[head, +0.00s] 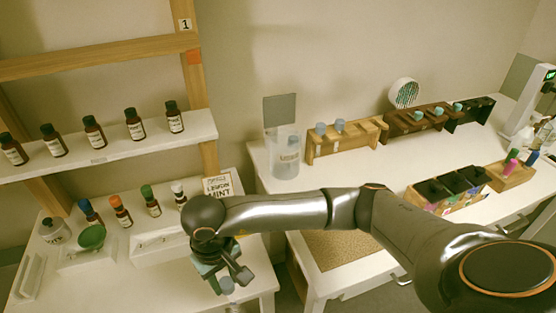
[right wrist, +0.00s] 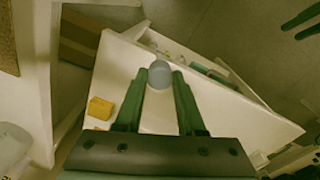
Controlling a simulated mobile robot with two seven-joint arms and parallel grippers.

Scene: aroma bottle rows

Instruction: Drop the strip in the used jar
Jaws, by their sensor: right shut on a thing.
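My right gripper (head: 228,280) is low at the front edge of the left table. It is shut on a grey-blue round-capped thing (right wrist: 160,73), which sits between the green fingertips in the right wrist view. I cannot tell a paper strip on it. A clear jar (head: 285,160) with a pale label stands at the back left of the right table, far from the gripper; its label is too small to read. Two green fingers, seemingly my left gripper's (right wrist: 304,24), show apart and empty at the top right of the right wrist view.
Wooden racks (head: 345,138) with grey-blue caps stand right of the clear jar. Bottles line the shelf (head: 100,153) and the left table. A green dish (head: 90,238) and small glass jar (head: 54,230) sit at left.

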